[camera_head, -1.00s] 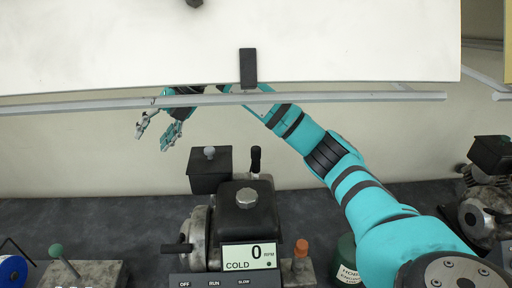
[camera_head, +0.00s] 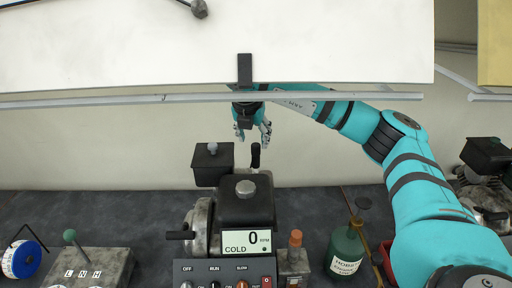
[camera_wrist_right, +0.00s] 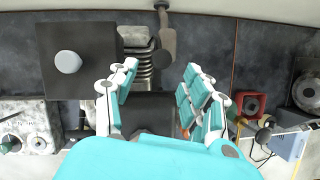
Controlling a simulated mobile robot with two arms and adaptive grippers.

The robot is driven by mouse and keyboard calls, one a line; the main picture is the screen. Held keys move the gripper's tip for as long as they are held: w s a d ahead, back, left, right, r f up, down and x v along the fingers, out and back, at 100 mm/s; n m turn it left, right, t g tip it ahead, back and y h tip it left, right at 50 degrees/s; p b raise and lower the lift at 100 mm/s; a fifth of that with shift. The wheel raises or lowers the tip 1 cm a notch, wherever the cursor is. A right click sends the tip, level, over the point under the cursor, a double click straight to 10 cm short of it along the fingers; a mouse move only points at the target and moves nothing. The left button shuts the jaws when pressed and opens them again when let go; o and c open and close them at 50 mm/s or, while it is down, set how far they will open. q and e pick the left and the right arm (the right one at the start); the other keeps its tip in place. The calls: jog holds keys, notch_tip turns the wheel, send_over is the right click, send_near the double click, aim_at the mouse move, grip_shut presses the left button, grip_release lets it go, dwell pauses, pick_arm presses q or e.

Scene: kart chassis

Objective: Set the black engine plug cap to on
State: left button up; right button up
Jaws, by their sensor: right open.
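The black engine plug cap (camera_head: 255,156) stands upright at the back right of the engine, behind the black tank (camera_head: 246,201). In the right wrist view a dark rounded piece that looks like the cap (camera_wrist_right: 163,62) lies beside the metal fins (camera_wrist_right: 138,58), between and just beyond my fingertips. My right gripper (camera_head: 254,136) hangs fingers down just above the cap, open and empty. It also shows open in the wrist view (camera_wrist_right: 160,72). I cannot tell whether a finger touches the cap. My left gripper is out of view.
A black box with a grey knob (camera_head: 212,163) stands left of the cap. A display panel (camera_head: 246,243) reads 0 RPM and COLD. A green bottle (camera_head: 345,248) stands to the right. A white overhead panel with a grey rail (camera_head: 200,98) crosses in front of my right arm.

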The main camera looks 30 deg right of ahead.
aim_at(255, 146)
jog(key=p+x, duration=0.1)
jog(key=x, duration=0.5)
jog(key=shift+w+d+f, duration=0.1)
jog(key=shift+d+f, duration=0.05)
jog(key=shift+f, duration=0.15)
grip_shut()
